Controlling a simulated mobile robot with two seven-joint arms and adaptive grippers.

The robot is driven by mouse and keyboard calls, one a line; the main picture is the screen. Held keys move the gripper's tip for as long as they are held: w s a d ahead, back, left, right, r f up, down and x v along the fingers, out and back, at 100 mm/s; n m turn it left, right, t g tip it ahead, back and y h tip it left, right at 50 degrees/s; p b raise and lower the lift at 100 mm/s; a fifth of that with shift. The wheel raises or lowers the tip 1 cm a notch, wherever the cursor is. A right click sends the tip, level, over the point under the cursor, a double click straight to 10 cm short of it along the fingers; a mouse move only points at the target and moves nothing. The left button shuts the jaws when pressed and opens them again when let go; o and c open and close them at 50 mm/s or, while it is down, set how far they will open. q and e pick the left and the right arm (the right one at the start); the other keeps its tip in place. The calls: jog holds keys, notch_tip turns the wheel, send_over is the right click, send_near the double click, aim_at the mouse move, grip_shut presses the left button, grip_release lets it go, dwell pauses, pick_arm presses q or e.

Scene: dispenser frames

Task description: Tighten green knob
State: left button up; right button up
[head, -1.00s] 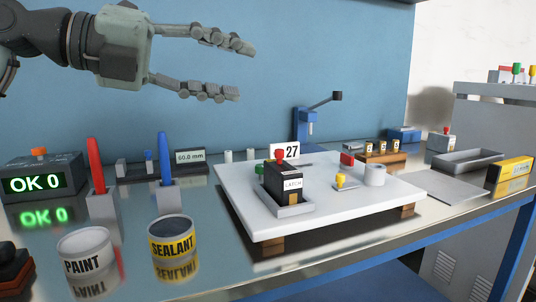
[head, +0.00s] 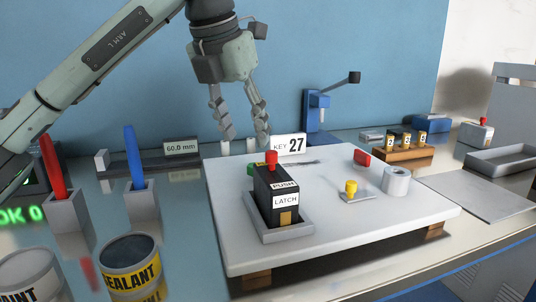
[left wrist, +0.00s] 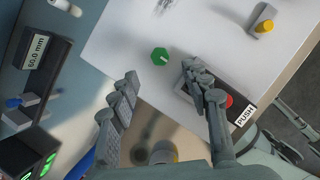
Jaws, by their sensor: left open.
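The green knob (left wrist: 160,56) lies on the white board, with a pale line across its top, in the left wrist view. In the head view the green knob (head: 251,169) is mostly hidden behind the black latch box (head: 277,193). My left gripper (head: 244,139) is open and empty, pointing down above the far-left part of the board. In the left wrist view its fingers (left wrist: 162,76) are spread, with the knob just beyond the gap between their tips. I see no contact with the knob. My right gripper is not in view.
The latch box has a red button (head: 272,157) on top, close to one left finger in the wrist view. A "KEY 27" sign (head: 289,145) stands behind it.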

aim_at(251, 168)
pick_arm(q)
jog(key=x, duration=0.6)
jog(key=shift+f+p, duration=0.15)
jog(key=shift+p, duration=0.15)
jog(key=shift+w+d+f, duration=0.1)
jog(key=shift+w+f, duration=0.1)
jog(key=shift+f, duration=0.3)
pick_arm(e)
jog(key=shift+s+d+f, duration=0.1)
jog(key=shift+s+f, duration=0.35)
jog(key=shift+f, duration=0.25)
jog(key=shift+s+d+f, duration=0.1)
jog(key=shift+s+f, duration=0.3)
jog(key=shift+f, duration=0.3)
pick_arm(q)
grip_shut()
